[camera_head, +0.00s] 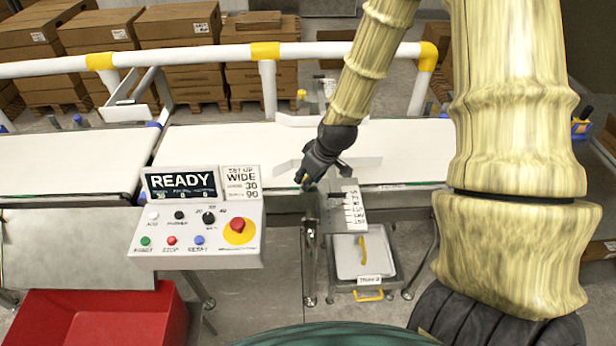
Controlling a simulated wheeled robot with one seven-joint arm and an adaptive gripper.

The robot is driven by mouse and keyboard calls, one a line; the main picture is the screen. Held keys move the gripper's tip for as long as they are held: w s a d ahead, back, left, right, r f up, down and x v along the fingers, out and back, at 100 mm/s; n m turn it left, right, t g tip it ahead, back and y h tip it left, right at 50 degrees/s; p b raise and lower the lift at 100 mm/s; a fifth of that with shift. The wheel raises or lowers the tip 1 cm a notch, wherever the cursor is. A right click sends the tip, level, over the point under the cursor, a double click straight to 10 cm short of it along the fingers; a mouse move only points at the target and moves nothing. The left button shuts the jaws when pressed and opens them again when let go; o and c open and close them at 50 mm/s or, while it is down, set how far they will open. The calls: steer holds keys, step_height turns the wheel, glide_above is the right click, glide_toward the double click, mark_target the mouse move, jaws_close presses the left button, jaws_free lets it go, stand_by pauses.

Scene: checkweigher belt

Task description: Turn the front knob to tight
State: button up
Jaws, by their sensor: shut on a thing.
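My gripper (309,178) reaches down at the near edge of the belt, just left of the grey scale plate. A similar yellow back knob (301,94) stands at the far side of the belt, apart from my gripper. The scale plate (349,207) with printed marks lies right of the gripper.
A control panel (196,238) with a READY display (181,183) and a red stop button (238,225) stands to the left. A set-up card (240,182) reads WIDE.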

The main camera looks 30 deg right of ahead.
steer(key=o, duration=1)
steer(key=shift+d, duration=0.1)
steer(key=v, duration=1.2)
